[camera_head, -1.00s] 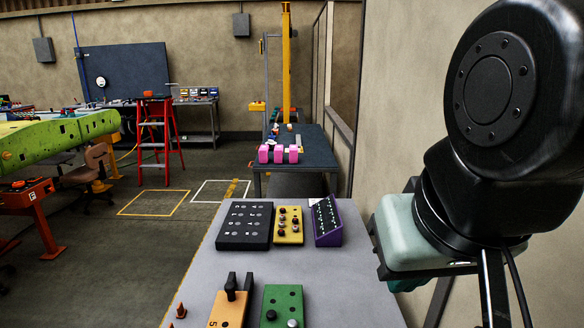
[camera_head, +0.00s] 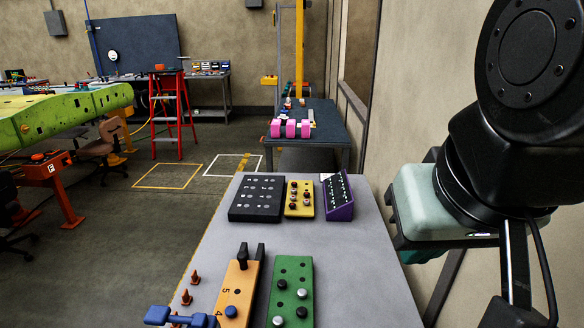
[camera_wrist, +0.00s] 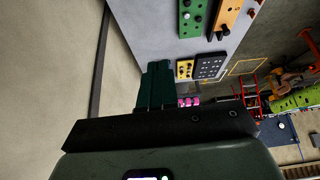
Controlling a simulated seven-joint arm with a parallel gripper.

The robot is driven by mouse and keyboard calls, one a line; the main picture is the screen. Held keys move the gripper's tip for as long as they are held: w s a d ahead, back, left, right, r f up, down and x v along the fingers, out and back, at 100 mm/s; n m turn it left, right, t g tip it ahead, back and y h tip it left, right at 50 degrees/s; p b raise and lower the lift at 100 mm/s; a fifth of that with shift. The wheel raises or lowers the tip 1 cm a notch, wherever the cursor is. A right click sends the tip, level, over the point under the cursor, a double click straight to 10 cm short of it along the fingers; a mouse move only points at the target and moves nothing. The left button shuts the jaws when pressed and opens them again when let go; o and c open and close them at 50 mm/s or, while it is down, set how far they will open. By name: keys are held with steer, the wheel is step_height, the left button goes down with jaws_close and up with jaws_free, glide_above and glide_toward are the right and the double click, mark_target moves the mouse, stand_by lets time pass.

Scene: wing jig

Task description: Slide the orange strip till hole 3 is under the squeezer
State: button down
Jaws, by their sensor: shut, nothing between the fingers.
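The orange strip (camera_head: 238,292) lies on the grey bench at the bottom of the head view, with the numbers 5 and 4 showing and a blue peg in it. A black upright piece stands at its far end. Hole 3 is not visible. A blue tool (camera_head: 180,317), which may be the squeezer, shows cut off at the lower left edge, beside the strip. In the wrist view the orange strip (camera_wrist: 230,14) is at the top. My gripper (camera_wrist: 157,82) is shut and empty, away from the strip; its teal fingers are together.
A green strip (camera_head: 291,288) with pegs lies right of the orange one. Small orange cones (camera_head: 195,276) stand to its left. Black (camera_head: 257,198), yellow (camera_head: 299,199) and purple (camera_head: 337,197) panels sit at the bench's far end. A wall runs close on the right.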

stand_by(0.3)
steer(key=c, duration=1.7)
jaws_free()
steer(key=o, duration=0.9)
steer(key=w+a+r+n+g, duration=0.1)
steer(key=w+a+r+n, duration=0.1)
steer(key=w, duration=0.7)
steer(key=shift+a, duration=0.65)
steer(key=n+g, duration=0.5)
steer(key=n, duration=0.2)
glide_above(242, 254)
step_height(242, 254, down, 24)
step_height(242, 254, down, 11)
steer(key=shift+s+f, duration=0.1)
